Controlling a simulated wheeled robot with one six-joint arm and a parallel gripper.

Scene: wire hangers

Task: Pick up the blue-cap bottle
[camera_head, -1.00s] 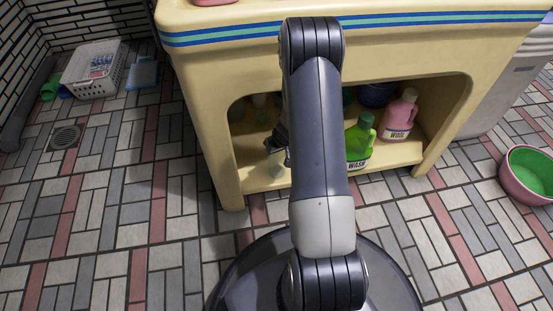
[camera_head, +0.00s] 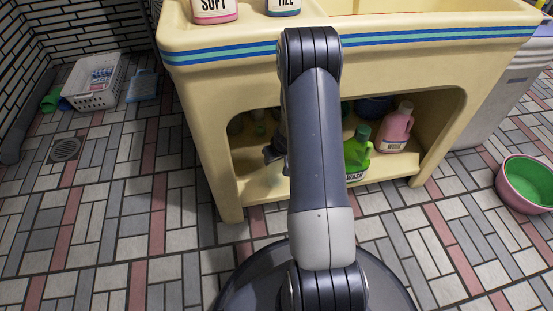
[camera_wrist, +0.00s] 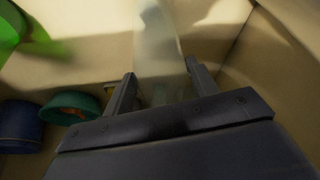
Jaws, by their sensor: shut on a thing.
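A pale, translucent bottle (camera_wrist: 158,50) stands between the two fingers of my gripper (camera_wrist: 161,88) in the wrist view. The gripper is shut on it. The wrist view is blurred, and I cannot make out a blue cap. In the head view my gripper (camera_head: 273,153) is inside the cream cabinet's open lower shelf, left of my arm. My arm hides part of the shelf there, and the bottle hardly shows.
A green bottle (camera_head: 358,147) and a pink bottle (camera_head: 396,128) stand on the shelf (camera_head: 262,187), right of my arm. The cabinet's legs and opening edge frame the space. A pink-green tub (camera_head: 505,190) and a white basket (camera_head: 96,88) sit on the tiled floor.

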